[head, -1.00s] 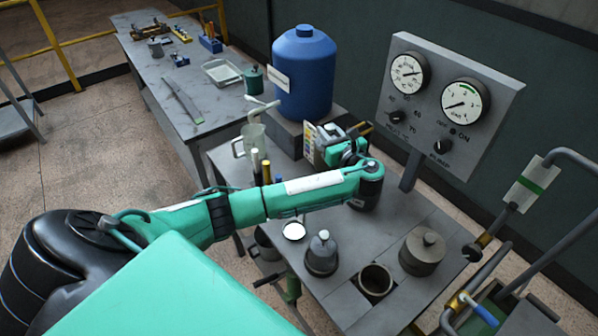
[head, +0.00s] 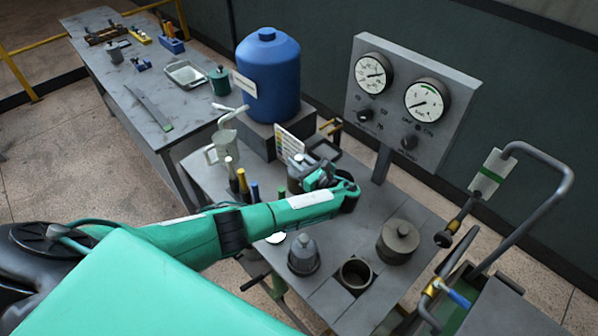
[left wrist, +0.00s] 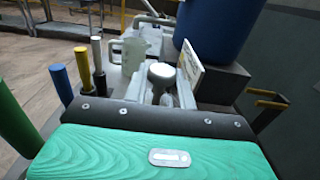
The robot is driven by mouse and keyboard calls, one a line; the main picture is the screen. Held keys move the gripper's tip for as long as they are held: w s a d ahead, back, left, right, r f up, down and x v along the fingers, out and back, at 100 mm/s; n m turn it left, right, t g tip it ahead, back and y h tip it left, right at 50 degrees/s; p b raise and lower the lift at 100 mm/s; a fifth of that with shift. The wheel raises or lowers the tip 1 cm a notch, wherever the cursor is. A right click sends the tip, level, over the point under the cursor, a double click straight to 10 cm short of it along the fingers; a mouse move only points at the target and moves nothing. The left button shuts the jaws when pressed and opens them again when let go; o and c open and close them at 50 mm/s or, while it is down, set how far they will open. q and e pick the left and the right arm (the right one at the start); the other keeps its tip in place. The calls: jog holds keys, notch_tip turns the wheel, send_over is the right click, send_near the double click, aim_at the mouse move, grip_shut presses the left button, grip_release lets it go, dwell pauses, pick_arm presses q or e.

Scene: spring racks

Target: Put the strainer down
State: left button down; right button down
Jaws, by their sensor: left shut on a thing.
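My left gripper (head: 312,176) is over the grey bench, beside the chart board, with its arm crossing from the left. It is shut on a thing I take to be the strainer. In the left wrist view the strainer (left wrist: 161,72) shows as a round, pale-topped knob between the two fingers (left wrist: 162,92). Its lower part is hidden behind the gripper and wrist. I cannot tell whether it touches the bench (head: 335,232). My right gripper is in neither view.
A measuring jug (head: 222,148), upright coloured rods (head: 243,182) and a blue tank (head: 268,78) stand close by. A domed grey weight (head: 303,257), an open round cup (head: 355,275) and a lidded pot (head: 398,240) stand nearer. A gauge panel (head: 412,100) rises behind.

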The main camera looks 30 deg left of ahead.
pick_arm(q)
jog(key=shift+f, duration=2.95)
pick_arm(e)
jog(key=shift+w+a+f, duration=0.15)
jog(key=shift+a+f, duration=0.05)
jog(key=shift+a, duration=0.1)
pick_arm(q)
jog(key=shift+b, duration=0.3)
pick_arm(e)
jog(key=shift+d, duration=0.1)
pick_arm(q)
jog(key=c, duration=1.6)
grip_release()
jog(key=shift+f, duration=0.15)
jog(key=o, duration=0.5)
jog(key=shift+c, duration=0.2)
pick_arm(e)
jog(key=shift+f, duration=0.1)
